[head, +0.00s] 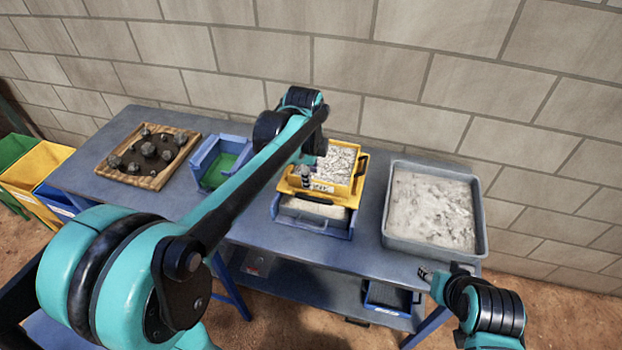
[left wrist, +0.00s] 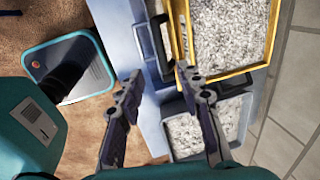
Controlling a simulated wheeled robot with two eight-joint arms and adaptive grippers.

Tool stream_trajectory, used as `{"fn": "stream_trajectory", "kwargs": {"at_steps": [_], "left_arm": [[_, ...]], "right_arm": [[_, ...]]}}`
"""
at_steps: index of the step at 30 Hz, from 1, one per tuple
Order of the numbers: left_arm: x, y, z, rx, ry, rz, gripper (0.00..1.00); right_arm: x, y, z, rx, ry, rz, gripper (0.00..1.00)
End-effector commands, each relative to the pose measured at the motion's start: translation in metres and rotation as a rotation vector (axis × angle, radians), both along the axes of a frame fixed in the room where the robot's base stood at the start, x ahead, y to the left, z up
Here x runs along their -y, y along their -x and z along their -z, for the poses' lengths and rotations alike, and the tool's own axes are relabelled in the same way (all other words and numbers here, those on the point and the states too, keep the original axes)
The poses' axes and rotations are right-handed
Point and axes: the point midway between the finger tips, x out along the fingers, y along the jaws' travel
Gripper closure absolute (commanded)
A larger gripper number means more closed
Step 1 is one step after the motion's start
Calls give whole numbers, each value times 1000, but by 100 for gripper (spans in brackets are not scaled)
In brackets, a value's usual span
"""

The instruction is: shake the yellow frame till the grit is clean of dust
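The yellow frame (head: 354,195) is full of pale grey grit (head: 336,166) and sits over a blue tray (head: 289,216) on the table. In the left wrist view the yellow frame (left wrist: 245,71) shows its grit (left wrist: 225,35), with a dark handle-like bar (left wrist: 160,45) along its near side. My left gripper (left wrist: 159,75) is open, its fingertips apart on either side of the bar's end; I cannot tell if they touch it. In the head view my left gripper (head: 306,180) is at the frame's left front, partly hidden by my arm. My right gripper (head: 430,274) is off the table's front right.
A large grey tray of pale powder (head: 391,247) stands at right. A blue box with a green inside (head: 207,154) and a wooden tray of dark rocks (head: 186,150) stand left. Coloured bins (head: 50,158) are beyond the table's left end. A brick wall closes the back.

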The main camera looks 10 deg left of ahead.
Motion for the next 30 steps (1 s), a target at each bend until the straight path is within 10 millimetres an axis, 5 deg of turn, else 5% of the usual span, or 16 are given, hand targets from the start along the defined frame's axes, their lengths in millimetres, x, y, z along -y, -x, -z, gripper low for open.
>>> {"fn": "stream_trajectory", "kwargs": {"at_steps": [8, 17, 30], "left_arm": [[0, 0, 0, 0, 0, 0, 64], [0, -9, 33, 0, 0, 0, 64], [0, -20, 103, 0, 0, 0, 64]], "right_arm": [[0, 0, -2, 0, 0, 0, 60], [0, 0, -48, 0, 0, 0, 60], [0, 0, -27, 0, 0, 0, 60]]}}
